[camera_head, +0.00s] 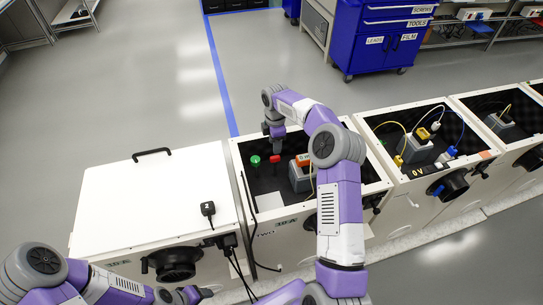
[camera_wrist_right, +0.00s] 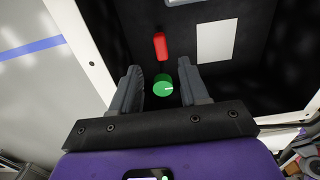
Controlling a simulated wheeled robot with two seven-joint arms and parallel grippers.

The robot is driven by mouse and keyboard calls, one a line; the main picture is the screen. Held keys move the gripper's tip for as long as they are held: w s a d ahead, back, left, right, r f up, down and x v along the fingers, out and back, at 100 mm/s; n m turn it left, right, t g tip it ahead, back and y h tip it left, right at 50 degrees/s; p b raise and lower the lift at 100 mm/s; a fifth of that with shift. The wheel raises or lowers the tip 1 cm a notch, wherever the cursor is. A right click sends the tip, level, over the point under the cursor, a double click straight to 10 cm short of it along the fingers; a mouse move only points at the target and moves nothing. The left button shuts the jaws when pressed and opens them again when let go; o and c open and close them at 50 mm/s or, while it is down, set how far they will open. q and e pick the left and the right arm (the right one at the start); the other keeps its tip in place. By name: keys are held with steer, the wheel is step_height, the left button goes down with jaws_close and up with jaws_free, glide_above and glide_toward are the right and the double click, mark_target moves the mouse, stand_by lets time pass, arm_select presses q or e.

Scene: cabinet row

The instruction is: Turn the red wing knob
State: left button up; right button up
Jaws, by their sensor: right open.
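The red wing knob (camera_head: 275,159) is inside the open-topped white cabinet box, on its dark interior. In the right wrist view the red knob (camera_wrist_right: 160,46) is an upright bar in the picture, just past the fingertips. A green round knob (camera_head: 255,161) is beside it. In the wrist view the green knob (camera_wrist_right: 162,86), with a white mark, appears between my fingers. My right gripper (camera_head: 277,146) points down into the box; its fingers (camera_wrist_right: 158,66) are open and nothing is gripped. My left gripper (camera_head: 190,294) is at the bottom edge, its fingers unclear.
A white label (camera_wrist_right: 217,40) lies beside the red knob. A grey block with an orange top (camera_head: 303,161) stands right of the knobs. The box's white rim (camera_head: 240,187) surrounds them. A closed white cabinet (camera_head: 130,205) is left; more open boxes stand right.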

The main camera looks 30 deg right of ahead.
mark_target(275, 157)
steer(key=shift+s+f, duration=0.2)
steer(key=shift+f, duration=0.35)
step_height(275, 157, down, 6)
steer(key=shift+f+b, duration=0.1)
steer(key=shift+b, duration=1)
steer(key=shift+w, duration=0.1)
jaws_close()
